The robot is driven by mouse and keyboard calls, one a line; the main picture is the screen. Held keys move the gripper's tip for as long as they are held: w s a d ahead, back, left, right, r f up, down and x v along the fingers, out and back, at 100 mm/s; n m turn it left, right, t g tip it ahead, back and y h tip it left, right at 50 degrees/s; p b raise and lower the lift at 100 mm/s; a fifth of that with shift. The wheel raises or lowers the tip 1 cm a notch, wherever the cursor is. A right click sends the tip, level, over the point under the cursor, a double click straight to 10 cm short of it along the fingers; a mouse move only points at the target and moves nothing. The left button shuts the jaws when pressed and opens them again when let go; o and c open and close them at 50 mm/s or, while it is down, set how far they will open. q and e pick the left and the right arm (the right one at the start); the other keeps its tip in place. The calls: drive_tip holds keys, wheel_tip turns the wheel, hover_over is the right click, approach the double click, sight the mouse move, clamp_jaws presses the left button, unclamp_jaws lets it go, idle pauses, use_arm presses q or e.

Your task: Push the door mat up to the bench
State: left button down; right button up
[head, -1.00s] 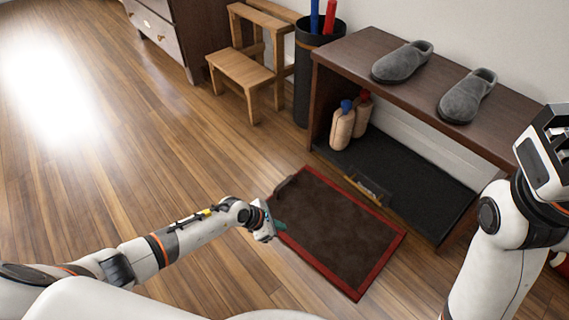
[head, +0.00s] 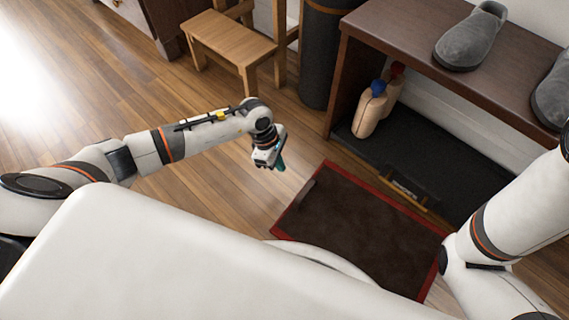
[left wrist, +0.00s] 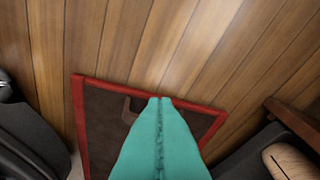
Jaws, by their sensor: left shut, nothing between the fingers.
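The door mat (head: 350,230), dark brown with a red border, lies flat on the floor in front of the dark wooden bench (head: 400,40). A narrow strip of floor shows between its far edge and the bench's front. My white body hides the mat's near part. My left gripper (head: 279,162), with teal fingers, is shut and empty. It hangs above the floor, left of the mat's far-left corner and apart from it. In the left wrist view, the shut fingers (left wrist: 160,103) overlap the mat (left wrist: 103,115) in the picture. My right arm enters at right; its gripper is out of frame.
Grey slippers (head: 470,38) lie on top. A wooden step stool (head: 232,42) and dark bin (head: 322,55) stand left. Left floor is clear.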

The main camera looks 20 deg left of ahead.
use_arm(q)
drive_tip(key=b+x, duration=0.5)
drive_tip(key=x, duration=0.3)
drive_tip(key=shift+a, duration=0.1)
drive_tip(key=d+b, duration=0.2)
drive_tip(key=d, duration=0.1)
drive_tip(key=shift+w+f, duration=0.1)
drive_tip(key=shift+f, duration=0.1)
drive_tip(key=shift+d+r+b, duration=0.15)
drive_tip(key=shift+d+b, duration=0.15)
drive_tip(key=shift+d, duration=0.2)
drive_tip(key=shift+r, duration=0.1)
drive_tip(key=shift+d, duration=0.1)
